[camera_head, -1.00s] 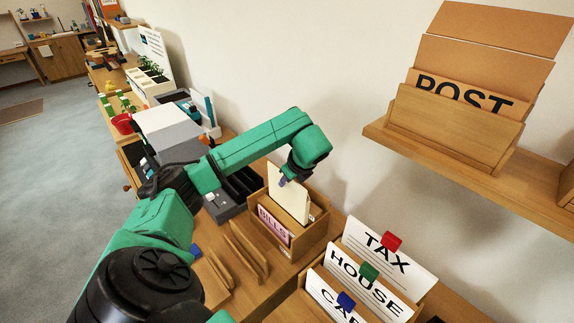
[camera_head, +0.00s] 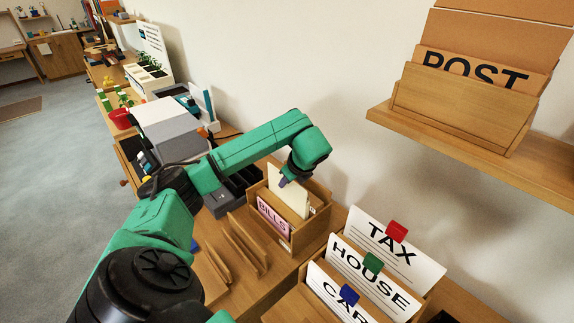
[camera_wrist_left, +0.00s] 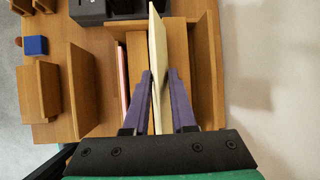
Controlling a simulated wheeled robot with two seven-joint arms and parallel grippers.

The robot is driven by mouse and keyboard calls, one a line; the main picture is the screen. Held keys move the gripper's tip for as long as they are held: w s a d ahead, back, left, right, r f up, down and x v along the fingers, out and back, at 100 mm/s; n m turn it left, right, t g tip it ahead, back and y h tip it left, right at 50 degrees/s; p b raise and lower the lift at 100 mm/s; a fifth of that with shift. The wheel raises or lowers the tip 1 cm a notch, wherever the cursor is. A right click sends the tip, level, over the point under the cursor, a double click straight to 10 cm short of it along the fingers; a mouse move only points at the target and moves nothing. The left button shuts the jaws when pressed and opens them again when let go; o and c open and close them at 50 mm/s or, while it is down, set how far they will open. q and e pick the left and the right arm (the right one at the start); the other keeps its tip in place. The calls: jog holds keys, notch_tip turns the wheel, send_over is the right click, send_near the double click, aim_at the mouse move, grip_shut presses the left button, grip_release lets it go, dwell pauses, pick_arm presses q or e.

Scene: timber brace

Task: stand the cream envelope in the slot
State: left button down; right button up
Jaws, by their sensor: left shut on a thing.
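The cream envelope (camera_head: 287,189) is upright in the grip of my left gripper (camera_head: 287,182). In the left wrist view the envelope (camera_wrist_left: 157,50) shows edge-on between the two purple fingers of the gripper (camera_wrist_left: 161,85), shut on it. The envelope is at the wooden letter box (camera_head: 316,232), its lower part hidden behind the box's contents and walls. A pink BILLS envelope (camera_head: 273,218) stands in the box's front slot, with a wooden divider (camera_wrist_left: 137,75) between it and the cream envelope. I cannot tell whether the cream envelope touches the box floor. My right gripper is out of view.
A wooden rack with TAX (camera_head: 390,238), HOUSE (camera_head: 365,272) and CAR cards stands in front at the right. A POST holder (camera_head: 455,105) sits on the wall shelf (camera_head: 400,125). Upright wooden slats (camera_head: 243,245) and a blue block (camera_wrist_left: 35,45) are left of the box.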

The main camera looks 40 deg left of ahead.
pick_arm(q)
jog(key=shift+f, duration=0.35)
jog(key=shift+c, duration=0.9)
grip_release()
jog(key=shift+r+p, duration=2.2)
jog(key=shift+r, duration=1.9)
